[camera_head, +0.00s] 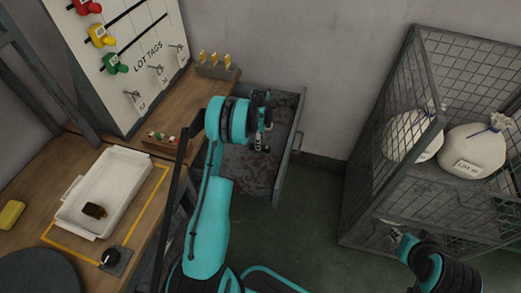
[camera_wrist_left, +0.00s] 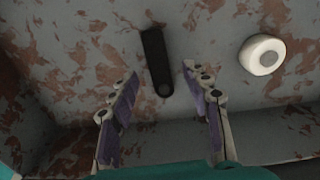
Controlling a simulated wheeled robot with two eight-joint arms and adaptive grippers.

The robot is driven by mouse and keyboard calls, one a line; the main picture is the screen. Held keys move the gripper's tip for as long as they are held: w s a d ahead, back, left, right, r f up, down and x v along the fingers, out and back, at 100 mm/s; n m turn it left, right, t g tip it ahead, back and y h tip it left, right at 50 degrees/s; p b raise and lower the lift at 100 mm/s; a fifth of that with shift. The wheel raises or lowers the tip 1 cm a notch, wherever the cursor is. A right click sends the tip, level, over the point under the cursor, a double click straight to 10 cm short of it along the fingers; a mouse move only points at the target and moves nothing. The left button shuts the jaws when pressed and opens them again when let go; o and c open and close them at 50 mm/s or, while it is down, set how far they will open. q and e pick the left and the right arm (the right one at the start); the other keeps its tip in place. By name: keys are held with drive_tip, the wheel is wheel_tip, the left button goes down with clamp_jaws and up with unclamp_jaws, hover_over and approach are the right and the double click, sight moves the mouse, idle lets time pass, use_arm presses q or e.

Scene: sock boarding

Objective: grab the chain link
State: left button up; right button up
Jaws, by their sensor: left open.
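A dark, elongated bar with rounded ends, which looks like the chain link (camera_wrist_left: 155,55), lies on the rust-stained floor of the open drawer (camera_head: 285,165). In the left wrist view my left gripper (camera_wrist_left: 160,78) is open. Its purple-padded fingers stand on either side of the link's near end, with space between them and the link. In the head view the left gripper (camera_head: 262,138) is down inside the drawer, and I cannot make out the link there.
A white round object (camera_wrist_left: 263,54) lies in the drawer right of the link. The drawer walls surround the gripper. A wooden bench with a white tray (camera_head: 75,205) is at left. A wire cage (camera_head: 415,110) with white sacks (camera_head: 475,150) stands at right.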

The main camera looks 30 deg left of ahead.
use_arm(q)
wheel_tip(320, 180, down, 3)
drive_tip(key=shift+f+b, duration=0.15)
drive_tip(key=shift+b, duration=0.3)
drive_tip(key=shift+c, duration=0.3)
clamp_jaws()
drive_tip(key=shift+r, duration=0.2)
